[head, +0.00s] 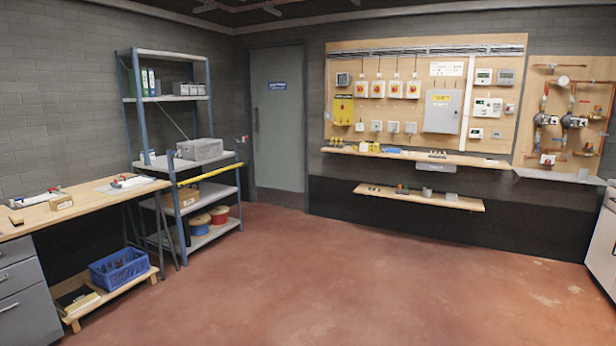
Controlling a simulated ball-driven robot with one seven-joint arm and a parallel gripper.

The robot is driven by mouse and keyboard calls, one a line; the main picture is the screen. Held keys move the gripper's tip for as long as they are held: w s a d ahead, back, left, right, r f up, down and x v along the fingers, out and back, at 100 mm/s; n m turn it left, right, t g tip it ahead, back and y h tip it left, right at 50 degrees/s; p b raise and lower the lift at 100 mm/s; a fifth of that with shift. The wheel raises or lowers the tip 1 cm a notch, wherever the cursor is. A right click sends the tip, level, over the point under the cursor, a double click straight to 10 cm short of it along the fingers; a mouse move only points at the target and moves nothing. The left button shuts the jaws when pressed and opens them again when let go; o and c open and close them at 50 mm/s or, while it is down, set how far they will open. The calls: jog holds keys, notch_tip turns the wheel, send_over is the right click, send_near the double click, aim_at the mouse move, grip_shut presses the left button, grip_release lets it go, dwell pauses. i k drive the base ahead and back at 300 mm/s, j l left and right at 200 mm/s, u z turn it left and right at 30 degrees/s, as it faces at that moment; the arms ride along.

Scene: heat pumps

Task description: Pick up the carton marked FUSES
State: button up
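I cannot read the word FUSES on anything from here. A small brown carton (61,202) sits on the wooden workbench at the left, near its front edge, with faint print on its side. A larger brown cardboard box (182,199) stands on a lower shelf of the blue and grey rack. I cannot tell whether either one is the carton marked FUSES. My gripper is not in view.
The workbench (28,222) also holds tools. A blue crate (119,268) sits on a low wooden platform below. The shelf rack (190,163) stands beside a grey door (278,120). Wiring boards (425,65) hang on the back wall. The red floor (330,285) is clear.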

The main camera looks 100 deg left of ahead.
aim_at(56, 205)
jog(key=u, duration=4.45)
jog(key=i+l+u, duration=0.1)
jog(key=i, duration=0.35)
